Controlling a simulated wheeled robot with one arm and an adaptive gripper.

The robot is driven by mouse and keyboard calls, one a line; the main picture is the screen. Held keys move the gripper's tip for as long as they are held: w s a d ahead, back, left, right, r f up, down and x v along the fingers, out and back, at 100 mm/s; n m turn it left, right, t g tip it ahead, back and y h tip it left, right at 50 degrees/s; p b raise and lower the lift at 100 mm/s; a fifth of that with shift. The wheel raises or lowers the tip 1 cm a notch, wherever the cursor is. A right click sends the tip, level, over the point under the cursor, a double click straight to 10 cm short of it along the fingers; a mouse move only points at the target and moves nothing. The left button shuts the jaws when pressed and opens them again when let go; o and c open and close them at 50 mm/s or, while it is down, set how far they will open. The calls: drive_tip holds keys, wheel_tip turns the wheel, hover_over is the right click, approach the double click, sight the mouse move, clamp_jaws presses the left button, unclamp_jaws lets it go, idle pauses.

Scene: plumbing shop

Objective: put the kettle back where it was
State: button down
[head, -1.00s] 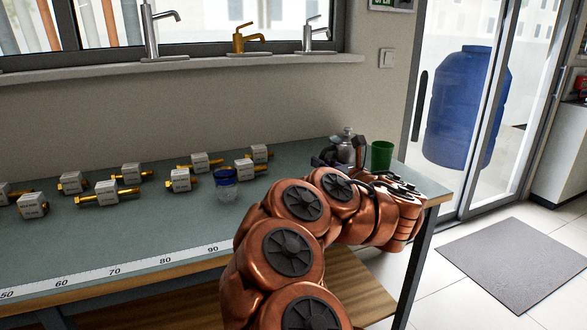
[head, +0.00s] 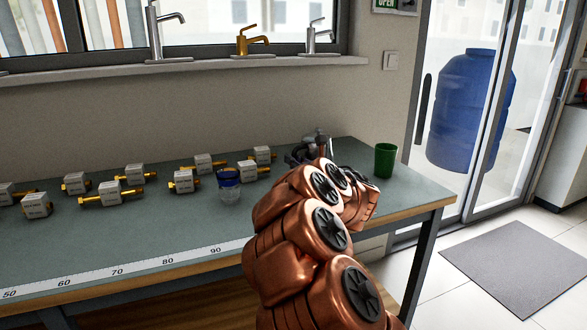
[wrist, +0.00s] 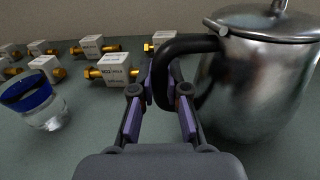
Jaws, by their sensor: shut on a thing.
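The silver metal kettle (wrist: 255,80) with a lid and a black handle (wrist: 185,45) fills the right of the wrist view. My gripper (wrist: 163,88) is shut on the handle, with a purple-padded finger on either side of it. The kettle looks upright. I cannot tell whether its base touches the table. In the head view my copper arm hides most of the kettle, and only a small part of its top (head: 318,139) shows behind the wrist, near the back of the green table (head: 130,245).
A green cup (head: 385,160) stands right of the kettle near the table's right end. A blue-rimmed glass (head: 229,186) stands to the left; it also shows in the wrist view (wrist: 38,102). A measuring strip (head: 117,271) runs along the front edge.

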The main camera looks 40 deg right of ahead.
drive_tip(key=shift+f, duration=1.05)
drive_tip(key=shift+f, duration=0.15)
drive_tip(key=c, duration=1.2)
unclamp_jaws()
drive_tip(key=shift+r, duration=0.2)
drive_tip(key=s, duration=0.4)
drive_tip(key=s+a, duration=0.1)
drive_tip(key=s, duration=0.7)
drive_tip(key=shift+a+f, duration=0.15)
drive_tip(key=shift+a, duration=0.2)
drive_tip(key=shift+w, duration=0.1)
